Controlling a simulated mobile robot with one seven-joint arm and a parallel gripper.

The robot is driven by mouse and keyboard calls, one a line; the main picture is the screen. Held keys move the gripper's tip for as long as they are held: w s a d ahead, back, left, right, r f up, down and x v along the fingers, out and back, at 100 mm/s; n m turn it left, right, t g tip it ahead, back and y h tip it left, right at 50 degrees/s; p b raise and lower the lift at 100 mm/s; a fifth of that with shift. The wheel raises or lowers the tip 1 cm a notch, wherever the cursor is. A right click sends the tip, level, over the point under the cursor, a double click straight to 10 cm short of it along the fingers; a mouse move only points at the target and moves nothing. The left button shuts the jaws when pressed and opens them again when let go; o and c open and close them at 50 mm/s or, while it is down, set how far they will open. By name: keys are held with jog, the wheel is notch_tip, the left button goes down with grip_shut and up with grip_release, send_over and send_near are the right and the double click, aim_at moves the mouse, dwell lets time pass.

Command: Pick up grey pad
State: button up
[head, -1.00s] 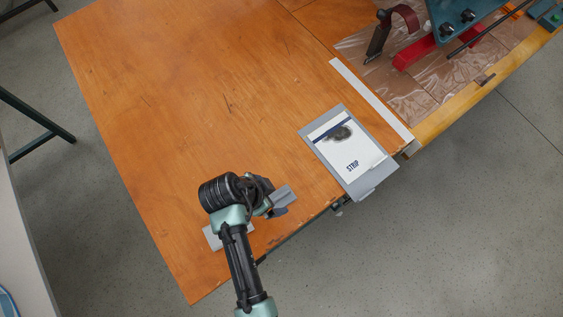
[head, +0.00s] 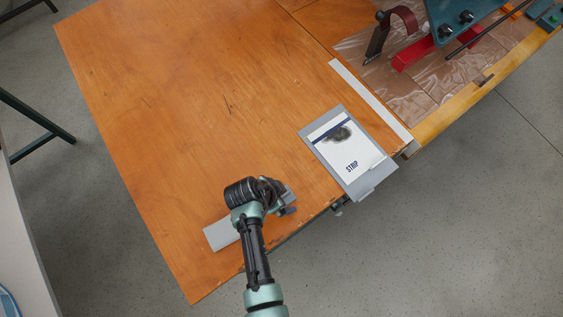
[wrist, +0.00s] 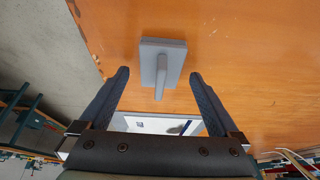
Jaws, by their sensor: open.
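The grey pad (wrist: 174,53) is a flat block with a raised ridge-like handle. In the wrist view it lies on the wooden table beyond my fingertips, with its handle lined up between them. I see no contact with the pad.
A grey tray (head: 309,138) with a white STRIP card (head: 348,149) sits at the front edge. Clamps and a red bar (head: 413,55) stand at upper right. The table's middle is clear.

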jog(key=c, duration=1.4)
jog(key=shift+c, duration=0.2)
jog(key=shift+r, duration=0.1)
notch_tip(320, 180, up, 10)
jog(key=shift+f, duration=0.1)
